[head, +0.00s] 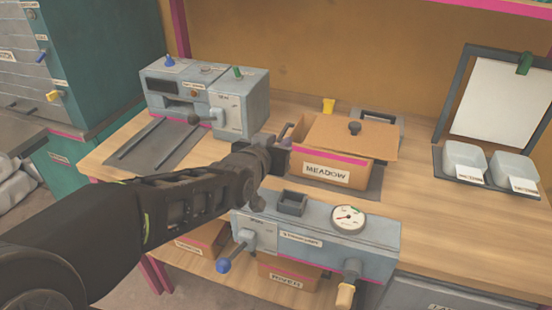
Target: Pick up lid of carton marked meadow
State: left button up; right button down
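The carton (325,173) has a white MEADOW label and a pink stripe. It stands on a dark mat on the wooden bench. Its brown lid (330,130) lies on top, with a dark round knob (355,128) in its middle. The lid reaches past the carton on the right. My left gripper (284,147) is just left of the carton, below the lid's height or near it. It is seen from behind and small, so I cannot tell whether its fingers are open. It is apart from the knob. My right gripper is not in view.
Another grey machine (240,105) stands at the back left. White bins (463,160) and a framed white board (500,100) are at the right. Bench right of the carton is clear.

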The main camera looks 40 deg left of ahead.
aim_at(366, 139)
jog(key=k+l, duration=0.25)
jog(key=k, duration=0.2)
jog(key=k+l, duration=0.25)
jog(key=k, duration=0.25)
